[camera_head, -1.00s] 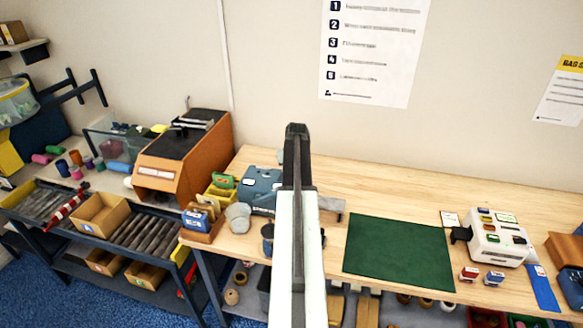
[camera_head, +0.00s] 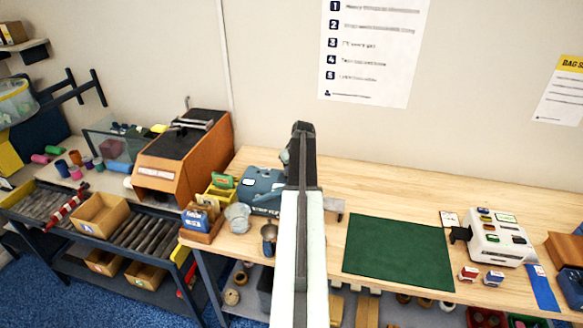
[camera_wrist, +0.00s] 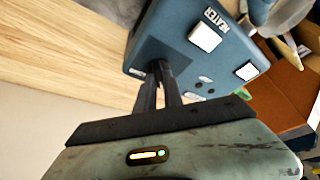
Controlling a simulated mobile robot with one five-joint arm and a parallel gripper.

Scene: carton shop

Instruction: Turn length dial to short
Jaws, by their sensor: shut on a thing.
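A blue machine (camera_head: 262,188) stands at the left end of the wooden bench, partly behind my arm. The dial's pointer and setting cannot be read. In the head view my arm hides the gripper's contact.
An orange-brown cabinet (camera_head: 183,155) stands left of the bench. Bare wood lies behind the mat.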

